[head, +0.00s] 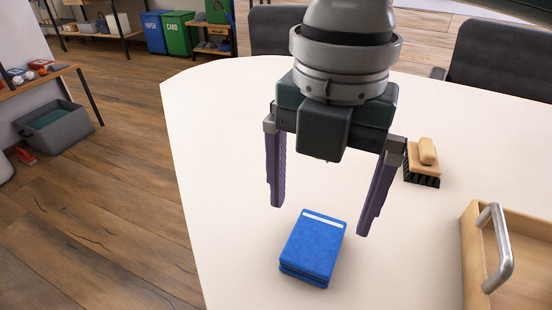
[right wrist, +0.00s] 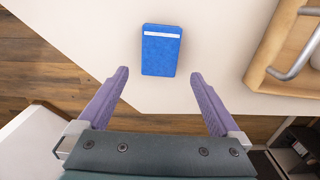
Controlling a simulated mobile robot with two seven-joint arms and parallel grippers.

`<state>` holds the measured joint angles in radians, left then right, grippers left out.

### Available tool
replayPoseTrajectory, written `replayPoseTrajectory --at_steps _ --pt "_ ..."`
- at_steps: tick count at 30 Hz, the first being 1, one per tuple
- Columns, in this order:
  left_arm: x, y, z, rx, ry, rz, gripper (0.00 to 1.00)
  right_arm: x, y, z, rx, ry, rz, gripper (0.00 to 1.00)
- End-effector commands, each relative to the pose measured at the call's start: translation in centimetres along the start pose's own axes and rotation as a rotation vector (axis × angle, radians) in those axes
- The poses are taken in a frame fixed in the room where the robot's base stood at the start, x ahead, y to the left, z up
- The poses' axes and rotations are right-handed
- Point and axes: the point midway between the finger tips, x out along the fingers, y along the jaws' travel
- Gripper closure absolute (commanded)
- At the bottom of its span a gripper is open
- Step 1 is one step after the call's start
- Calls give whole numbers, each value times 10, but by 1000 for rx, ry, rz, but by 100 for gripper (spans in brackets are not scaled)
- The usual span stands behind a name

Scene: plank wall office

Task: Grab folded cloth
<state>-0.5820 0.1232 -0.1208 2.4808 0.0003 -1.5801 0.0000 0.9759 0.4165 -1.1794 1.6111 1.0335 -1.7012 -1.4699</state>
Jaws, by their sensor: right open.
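The folded cloth (head: 312,250) is blue with a white stripe near one end and lies flat on the white table (head: 225,160). In the right wrist view the cloth (right wrist: 161,55) lies ahead of the fingertips, roughly midway between their lines. My right gripper (head: 320,220) is open and empty, with its two purple fingers spread above the table. In the head view its fingertips are just beyond the cloth, one on each side; they appear apart from it. The right gripper also shows in the right wrist view (right wrist: 159,78). My left gripper is not in view.
A wooden brush (head: 425,160) with black bristles lies right of the gripper. A wooden tray with a metal handle (head: 497,248) stands at the right. Dark chairs (head: 497,58) stand behind the table. The tabletop left of the cloth is clear.

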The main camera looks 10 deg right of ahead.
Motion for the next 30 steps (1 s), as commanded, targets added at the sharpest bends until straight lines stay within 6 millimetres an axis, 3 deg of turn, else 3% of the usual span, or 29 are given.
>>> replayPoseTrajectory --at_steps 12,22,30 --pt "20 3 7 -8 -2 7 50 63 -1 -2 1 1 2 0" --pt "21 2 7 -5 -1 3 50 71 -1 -2 -1 -1 3 0" --pt "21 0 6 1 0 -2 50 70 -1 -2 0 -1 3 29"
